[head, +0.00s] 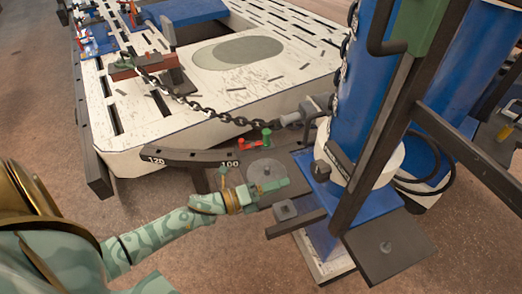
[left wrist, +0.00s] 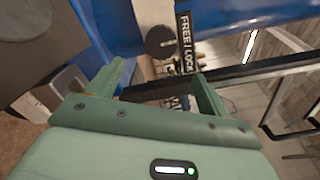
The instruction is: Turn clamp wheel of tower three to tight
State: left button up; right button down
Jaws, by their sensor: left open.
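The blue tower (head: 365,90) stands at the right in the head view, on a blue base plate. A round grey disc (head: 266,172) lies flat on a dark plate left of the tower; I cannot tell whether it is the clamp wheel. My left gripper (head: 282,188) is in front of this disc, with its fingers toward the tower foot. My right gripper is out of view.
A slotted white bench (head: 215,125) fills the upper left, with a chain (head: 205,110) running to the tower. A curved scale (head: 190,157) marked 120 and 100 sits close to my left gripper. A dark bar (head: 455,145) and frame post stand at the right.

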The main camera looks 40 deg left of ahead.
pick_arm(q)
jog(key=v, duration=0.3)
jog(key=shift+s+a, duration=0.1)
jog(key=shift+s, duration=0.05)
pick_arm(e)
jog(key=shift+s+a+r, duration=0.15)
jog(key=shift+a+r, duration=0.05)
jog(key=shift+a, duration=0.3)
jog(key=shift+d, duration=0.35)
